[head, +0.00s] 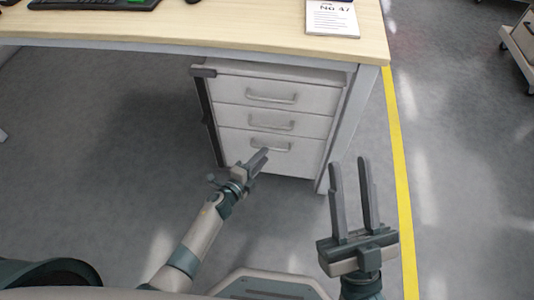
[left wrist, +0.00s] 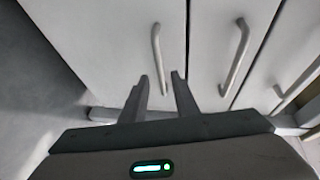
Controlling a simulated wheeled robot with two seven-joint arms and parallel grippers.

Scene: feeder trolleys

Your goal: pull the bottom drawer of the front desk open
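The front desk (head: 190,35) has a white pedestal of three drawers under its right side. The bottom drawer (head: 305,158) looks shut, with a grey bar handle (head: 270,145). My left gripper (head: 263,157) is in front of this drawer, close to the handle. In the left wrist view the drawers appear turned sideways. There my left gripper (left wrist: 160,77) is open, and the near end of the bottom handle (left wrist: 157,55) shows between its fingertips. I cannot tell whether they touch. My right gripper (head: 350,165) is open and empty, right of the pedestal.
The middle handle (head: 271,125) and top handle (head: 271,98) are above the bottom one. A desk leg (head: 345,130) stands right of the pedestal. A keyboard (head: 95,4) and a card (head: 332,18) lie on the desktop. Floor left of the pedestal is clear; a yellow line (head: 398,150) runs right.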

